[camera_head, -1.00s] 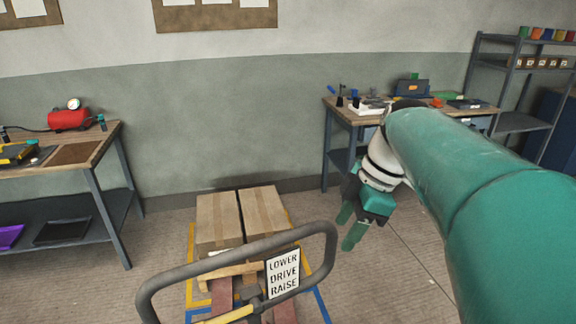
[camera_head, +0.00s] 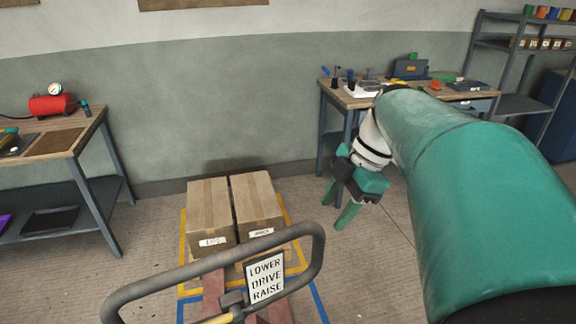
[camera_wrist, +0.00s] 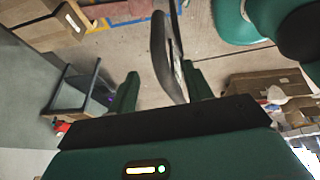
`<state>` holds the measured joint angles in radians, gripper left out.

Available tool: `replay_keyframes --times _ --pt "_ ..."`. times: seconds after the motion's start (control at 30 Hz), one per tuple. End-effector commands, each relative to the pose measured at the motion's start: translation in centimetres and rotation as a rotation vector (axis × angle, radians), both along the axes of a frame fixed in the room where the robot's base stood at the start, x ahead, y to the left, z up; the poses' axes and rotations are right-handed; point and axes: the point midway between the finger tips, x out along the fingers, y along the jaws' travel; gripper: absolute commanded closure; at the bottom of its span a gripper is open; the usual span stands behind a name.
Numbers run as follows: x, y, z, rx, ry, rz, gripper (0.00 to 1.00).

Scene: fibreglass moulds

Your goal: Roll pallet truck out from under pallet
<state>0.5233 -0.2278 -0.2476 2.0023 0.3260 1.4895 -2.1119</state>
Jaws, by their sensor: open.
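The pallet truck shows its dark looped handle (camera_head: 312,262) at the bottom, with a sign (camera_head: 266,279) reading LOWER, DRIVE, RAISE. Its red fork parts (camera_head: 213,295) lie behind the handle, towards the boxes. Two cardboard boxes (camera_head: 210,212) (camera_head: 256,203) stand side by side beyond it; the pallet under them is mostly hidden. My gripper (camera_head: 338,204) is open and empty, pointing down, right of the boxes and above the handle in the picture. In the wrist view the handle (camera_wrist: 166,60) appears between the spread fingers (camera_wrist: 162,86), seemingly beyond them; I see no contact.
Yellow and blue floor lines (camera_head: 318,300) surround the boxes. A workbench with a red compressor (camera_head: 52,104) stands left, and another cluttered workbench (camera_head: 348,100) stands behind my gripper. Shelving (camera_head: 510,75) is at the right. Floor is clear between the boxes and right bench.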

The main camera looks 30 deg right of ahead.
Motion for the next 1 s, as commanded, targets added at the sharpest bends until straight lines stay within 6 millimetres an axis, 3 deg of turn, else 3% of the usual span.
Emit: replay_keyframes --times 0.5,0.93,1.0 --pt "1.7 2.9 -8.2 0.001 0.003 0.002 0.5" --pt "2.0 3.2 -9.4 0.0 0.001 0.003 0.5" --pt "2.0 3.2 -9.4 0.0 0.001 0.003 0.6"
